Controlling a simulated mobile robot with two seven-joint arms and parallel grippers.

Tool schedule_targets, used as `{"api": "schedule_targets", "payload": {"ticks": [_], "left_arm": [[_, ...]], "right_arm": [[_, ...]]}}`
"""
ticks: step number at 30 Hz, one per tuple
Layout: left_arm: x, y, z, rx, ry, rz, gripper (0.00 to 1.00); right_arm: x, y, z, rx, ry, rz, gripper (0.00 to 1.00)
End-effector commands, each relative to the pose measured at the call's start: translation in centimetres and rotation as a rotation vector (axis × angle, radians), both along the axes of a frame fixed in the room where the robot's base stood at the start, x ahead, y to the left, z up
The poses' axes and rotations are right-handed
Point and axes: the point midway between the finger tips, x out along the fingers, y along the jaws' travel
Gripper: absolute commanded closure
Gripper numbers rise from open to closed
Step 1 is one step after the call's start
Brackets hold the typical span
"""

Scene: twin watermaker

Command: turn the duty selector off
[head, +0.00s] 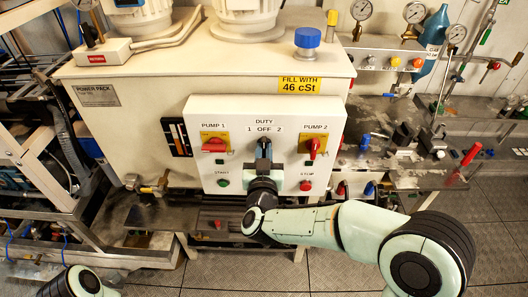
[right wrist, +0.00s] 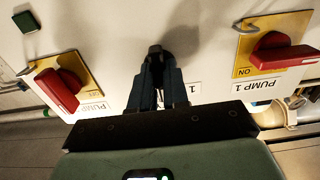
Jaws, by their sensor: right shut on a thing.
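The duty selector is a dark knob on the white control panel (head: 200,115), below the labels "1 OFF 2". My right gripper (head: 264,152) reaches it from below and in front, and covers most of it in the head view. In the right wrist view the right gripper's dark fingers (right wrist: 154,84) are closed around the selector knob (right wrist: 155,49), whose dark end shows between the fingertips. The visible part of the knob looks about upright, but its exact pointing is largely hidden. My left gripper is not in view; only part of the left arm shows at bottom left.
The red Pump 1 switch (head: 214,145) and red Pump 2 switch (head: 314,147) flank the selector closely. A green start button (head: 223,183) and red stop button (head: 305,186) sit lower. A brass valve (head: 150,186) projects left of the panel.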

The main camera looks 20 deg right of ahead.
Motion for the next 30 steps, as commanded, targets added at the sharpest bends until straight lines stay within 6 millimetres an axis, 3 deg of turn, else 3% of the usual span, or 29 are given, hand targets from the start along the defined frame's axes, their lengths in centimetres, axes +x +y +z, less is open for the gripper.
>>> {"api": "schedule_targets", "payload": {"ticks": [6,7,9,20,23,30], "left_arm": [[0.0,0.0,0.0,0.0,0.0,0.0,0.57],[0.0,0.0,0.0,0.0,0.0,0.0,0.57],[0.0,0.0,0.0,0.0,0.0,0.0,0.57],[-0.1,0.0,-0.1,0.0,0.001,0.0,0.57],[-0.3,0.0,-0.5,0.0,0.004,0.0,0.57],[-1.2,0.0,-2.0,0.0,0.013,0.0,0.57]], "right_arm": [[0.1,-0.1,0.4,0.0,-0.009,-0.003,1.0],[0.1,-0.1,0.4,0.0,-0.009,-0.003,0.82],[0.1,-0.1,0.3,0.002,-0.009,-0.003,0.6],[-0.3,0.1,0.1,0.002,-0.004,0.0,0.6],[-1.4,0.4,0.0,0.003,-0.004,0.001,0.6],[-6.4,1.9,-0.1,0.004,-0.005,0.004,0.6]]}}
